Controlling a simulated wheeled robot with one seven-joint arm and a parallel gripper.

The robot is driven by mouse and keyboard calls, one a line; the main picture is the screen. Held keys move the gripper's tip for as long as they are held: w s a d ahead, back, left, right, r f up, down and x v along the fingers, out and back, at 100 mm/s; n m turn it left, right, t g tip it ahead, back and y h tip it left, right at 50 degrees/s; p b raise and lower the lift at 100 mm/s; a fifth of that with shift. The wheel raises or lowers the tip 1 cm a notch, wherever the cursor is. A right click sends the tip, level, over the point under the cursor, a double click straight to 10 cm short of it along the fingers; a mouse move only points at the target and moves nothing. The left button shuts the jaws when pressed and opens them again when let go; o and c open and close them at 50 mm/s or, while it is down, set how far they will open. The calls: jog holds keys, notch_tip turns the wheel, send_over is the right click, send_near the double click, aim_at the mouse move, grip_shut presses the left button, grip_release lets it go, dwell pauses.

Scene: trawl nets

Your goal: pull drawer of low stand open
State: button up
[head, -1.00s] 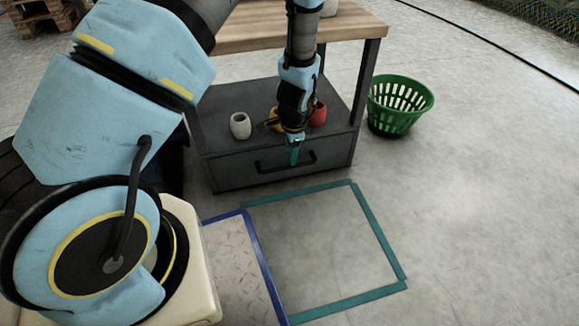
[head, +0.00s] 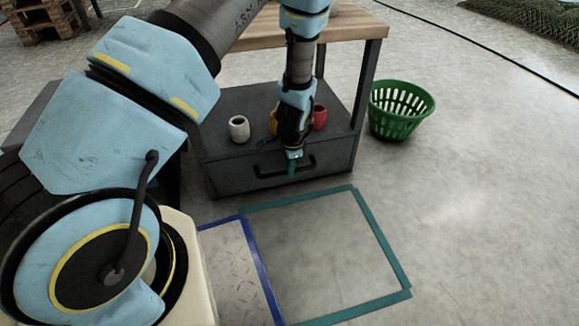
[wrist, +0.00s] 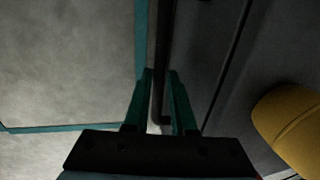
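The low stand (head: 345,143) is dark grey with a wooden top board. Its drawer (head: 226,178) looks shut, its front in line with the stand. A black bar handle (head: 308,168) runs across the drawer front. My gripper (head: 292,166) points down at the handle, its teal fingers covering part of the bar. In the wrist view the handle (wrist: 161,60) passes between the two spread fingers of my gripper (wrist: 160,75), one on each side. The fingers do not look closed on it.
On the stand's shelf are a white cup (head: 239,129), a red cup (head: 319,116) and a yellow cup (wrist: 295,125), partly hidden by my arm. A green basket (head: 401,112) stands to the right. The floor before the drawer is clear, with teal tape (head: 378,238).

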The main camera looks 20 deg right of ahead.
grip_shut()
dwell(1.0)
